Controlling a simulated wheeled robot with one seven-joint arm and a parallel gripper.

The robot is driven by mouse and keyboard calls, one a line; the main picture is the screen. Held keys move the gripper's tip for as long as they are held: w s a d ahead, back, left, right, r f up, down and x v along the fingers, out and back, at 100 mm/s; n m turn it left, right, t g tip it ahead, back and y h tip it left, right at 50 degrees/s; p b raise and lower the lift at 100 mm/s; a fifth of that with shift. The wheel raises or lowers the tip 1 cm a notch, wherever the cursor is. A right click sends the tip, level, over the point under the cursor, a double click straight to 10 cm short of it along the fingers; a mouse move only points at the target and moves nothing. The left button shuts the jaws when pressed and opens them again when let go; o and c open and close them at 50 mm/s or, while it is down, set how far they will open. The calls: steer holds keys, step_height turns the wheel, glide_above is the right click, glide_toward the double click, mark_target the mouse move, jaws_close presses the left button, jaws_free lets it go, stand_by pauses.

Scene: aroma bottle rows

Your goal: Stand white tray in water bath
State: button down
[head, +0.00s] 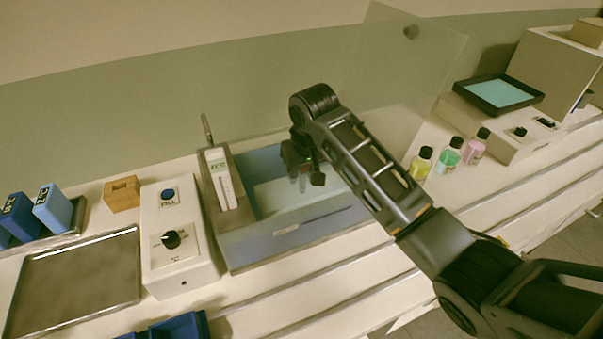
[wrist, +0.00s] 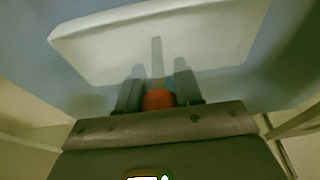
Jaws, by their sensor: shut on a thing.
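The water bath (head: 255,248) is an open grey-blue box in the middle of the bench, with a thermometer-like display (head: 219,178) at its left. My gripper (head: 303,180) reaches down over its opening; it also shows in the wrist view (wrist: 158,90). The fingers are shut around an orange-red knob (wrist: 158,100) with a thin grey post. Beyond the post, the white tray (wrist: 215,40) shows as a broad pale slab against blue. In the head view a pale surface lies below my gripper inside the bath; whether the tray touches the bath floor is unclear.
A white control box (head: 179,270) and a metal tray (head: 75,275) stand left of the bath. A clear panel (head: 400,75) rises behind my arm. Several small bottles (head: 448,155) stand to the right, near a white device with a dark-rimmed top (head: 500,93).

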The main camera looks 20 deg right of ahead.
steer(key=shift+f, duration=0.5)
steer(key=shift+f, duration=0.1)
steer(key=c, duration=0.7)
jaws_free()
steer(key=shift+c, duration=0.2)
steer(key=b+v, duration=0.1)
steer(key=v, duration=1.1)
